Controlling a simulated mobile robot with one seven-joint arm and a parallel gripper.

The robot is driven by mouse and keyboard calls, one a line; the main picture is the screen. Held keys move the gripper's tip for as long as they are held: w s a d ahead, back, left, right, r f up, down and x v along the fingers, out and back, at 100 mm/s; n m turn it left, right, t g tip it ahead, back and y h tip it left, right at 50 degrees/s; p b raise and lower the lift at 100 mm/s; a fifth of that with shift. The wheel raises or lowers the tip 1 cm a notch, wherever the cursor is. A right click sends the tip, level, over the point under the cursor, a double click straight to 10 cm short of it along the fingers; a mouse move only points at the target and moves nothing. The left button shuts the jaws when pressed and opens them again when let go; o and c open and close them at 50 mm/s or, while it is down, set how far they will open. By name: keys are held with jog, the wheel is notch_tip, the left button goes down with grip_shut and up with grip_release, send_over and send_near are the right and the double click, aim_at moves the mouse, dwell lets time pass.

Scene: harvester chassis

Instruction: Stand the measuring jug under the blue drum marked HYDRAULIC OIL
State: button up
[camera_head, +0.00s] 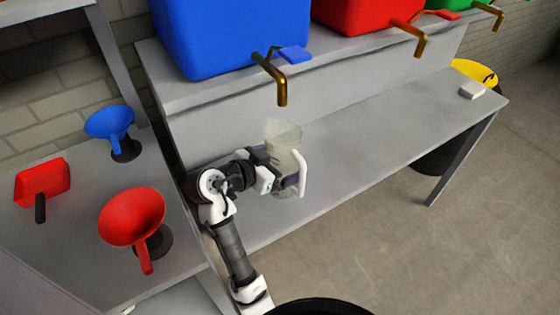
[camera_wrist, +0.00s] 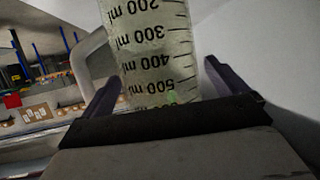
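The translucent measuring jug (camera_head: 284,136) has a pale handle and appears roughly upright in the head view. My gripper (camera_head: 286,180) is around its body. In the wrist view the jug (camera_wrist: 155,45) fills the space between the two dark fingers, its millilitre marks upside down. The blue drum (camera_head: 230,35) stands on the raised shelf, with a brass tap (camera_head: 282,92) and a blue lever. The jug shows just below this tap in the picture, over the lower bench. I cannot tell whether its base touches the bench. The drum's marking is not visible.
The lower bench (camera_head: 390,135) is clear to the right, apart from a small white block (camera_head: 472,90). Red (camera_head: 360,12) and green (camera_head: 462,4) drums stand further right. The left table holds a blue funnel (camera_head: 109,122), a red funnel (camera_head: 132,214) and a red scoop (camera_head: 43,182).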

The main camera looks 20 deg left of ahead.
jog(key=shift+r, duration=0.25)
jog(key=p+v, duration=0.3)
jog(key=v, duration=0.4)
jog(key=shift+s, duration=0.2)
